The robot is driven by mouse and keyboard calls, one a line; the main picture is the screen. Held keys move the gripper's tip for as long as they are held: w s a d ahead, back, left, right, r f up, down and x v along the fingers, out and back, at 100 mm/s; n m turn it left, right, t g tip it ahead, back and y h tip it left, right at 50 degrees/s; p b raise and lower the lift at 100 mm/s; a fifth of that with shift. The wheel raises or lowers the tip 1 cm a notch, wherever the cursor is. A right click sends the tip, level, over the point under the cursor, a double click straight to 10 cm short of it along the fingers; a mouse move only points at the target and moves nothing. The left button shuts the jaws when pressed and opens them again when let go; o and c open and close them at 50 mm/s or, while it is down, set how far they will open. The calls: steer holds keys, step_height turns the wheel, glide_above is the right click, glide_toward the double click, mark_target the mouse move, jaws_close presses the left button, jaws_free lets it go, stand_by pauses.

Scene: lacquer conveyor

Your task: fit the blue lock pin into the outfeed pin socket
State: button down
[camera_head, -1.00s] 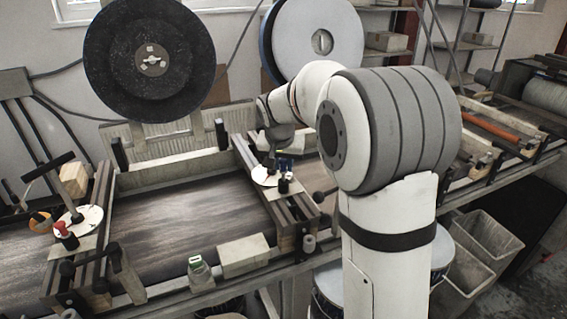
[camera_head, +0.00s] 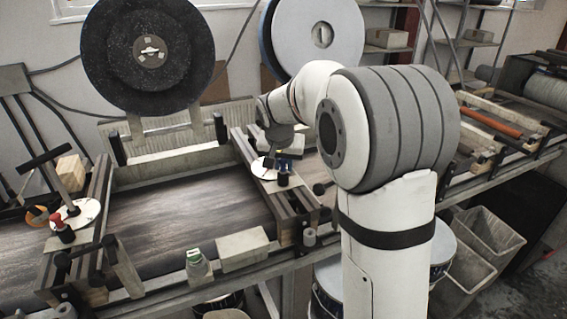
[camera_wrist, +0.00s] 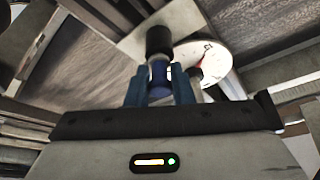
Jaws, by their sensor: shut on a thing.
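The blue lock pin (camera_wrist: 158,82) is between the blue fingers of my gripper (camera_wrist: 157,92) in the wrist view. The fingers are shut on it. A black cylinder (camera_wrist: 159,40), seemingly the outfeed pin socket, lies just beyond the pin in line with it. In the head view a small blue part (camera_head: 283,167) shows right over the black post (camera_head: 283,180) on the right-hand cross rail. I cannot tell whether the pin touches or enters the post. My gripper (camera_head: 271,160) is partly hidden in the head view, above the rail.
A white disc (camera_head: 261,169) lies beside the post; it also shows in the wrist view (camera_wrist: 207,62). A red-topped pin (camera_head: 62,229) stands on the left rail near another white disc.

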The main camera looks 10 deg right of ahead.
steer(key=shift+f, duration=0.15)
steer(key=c, duration=1.2)
jaws_free()
steer(key=v, duration=0.8)
steer(key=shift+b, duration=0.35)
steer(key=s+f+n, duration=0.1)
steer(key=s+f, duration=0.2)
steer(key=s, duration=0.6)
steer(key=s+d+f+n+g+y, duration=0.1)
steer(key=s+f+n, duration=0.1)
steer(key=s, duration=0.8)
steer(key=s+d+f+n, duration=0.1)
steer(key=s+f, duration=0.3)
steer(key=s, duration=0.5)
steer(key=shift+s+y, duration=0.4)
